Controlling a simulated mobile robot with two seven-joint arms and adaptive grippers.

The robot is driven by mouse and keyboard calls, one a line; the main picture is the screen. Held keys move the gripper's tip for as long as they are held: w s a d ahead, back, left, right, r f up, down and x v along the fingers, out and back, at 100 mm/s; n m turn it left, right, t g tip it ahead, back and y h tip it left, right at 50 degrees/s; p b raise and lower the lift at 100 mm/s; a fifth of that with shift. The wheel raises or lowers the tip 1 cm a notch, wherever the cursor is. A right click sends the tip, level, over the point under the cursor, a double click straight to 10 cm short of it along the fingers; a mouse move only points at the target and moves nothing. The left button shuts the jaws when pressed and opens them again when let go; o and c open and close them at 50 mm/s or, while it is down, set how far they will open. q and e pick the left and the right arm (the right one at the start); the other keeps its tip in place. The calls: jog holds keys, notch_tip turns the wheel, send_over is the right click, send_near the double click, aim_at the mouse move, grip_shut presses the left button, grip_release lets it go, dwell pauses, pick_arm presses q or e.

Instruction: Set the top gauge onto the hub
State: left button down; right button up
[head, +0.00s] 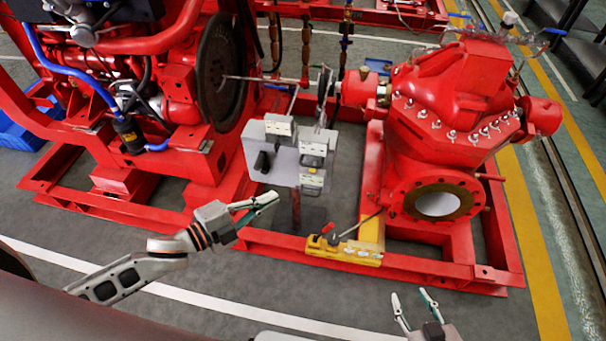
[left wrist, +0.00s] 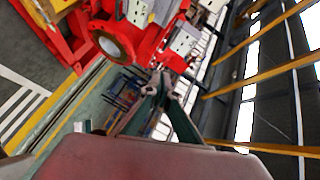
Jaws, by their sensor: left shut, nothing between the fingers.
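Two grey boxy gauges sit on a light grey stand between engine and pump: one further back (head: 280,127), one nearer front right (head: 314,160). I cannot tell which is the top gauge. Behind them a dark coupling hub (head: 322,92) sits on the pump shaft, partly hidden. My left gripper (head: 272,199) is shut and empty, in front of and below the stand, apart from it. In the left wrist view its fingertips (left wrist: 158,80) meet, with pale boxes (left wrist: 184,42) beyond. My right gripper (head: 412,299) is open and empty at the bottom right.
The red engine with its dark flywheel (head: 219,72) stands left, the red pump (head: 446,112) right. A yellow tool with a lever (head: 343,250) lies on the red base frame's front rail (head: 430,270). The floor in front is clear.

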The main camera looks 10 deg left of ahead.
pick_arm(q)
jog(key=m, duration=0.2)
jog(key=m+g+h, duration=0.1)
jog(key=shift+w+a+r, duration=0.25)
pick_arm(e)
jog(key=shift+w+f, duration=0.25)
pick_arm(q)
jog(key=shift+w, duration=0.1)
pick_arm(e)
jog(key=shift+s+f, duration=0.1)
jog(key=shift+s, duration=0.1)
pick_arm(q)
send_near(319, 168)
jog(key=d, duration=0.2)
jog(key=w, duration=0.2)
jog(key=w+b, duration=0.1)
jog(key=shift+d+f, duration=0.4)
jog(key=shift+w+f, duration=0.1)
jog(key=shift+w, duration=0.4)
pick_arm(e)
jog(key=shift+w+d+f, duration=0.1)
jog(key=shift+w+f, duration=0.1)
pick_arm(q)
jog(key=shift+w, duration=0.1)
pick_arm(e)
jog(key=shift+s+f, duration=0.2)
jog(key=shift+s, duration=0.05)
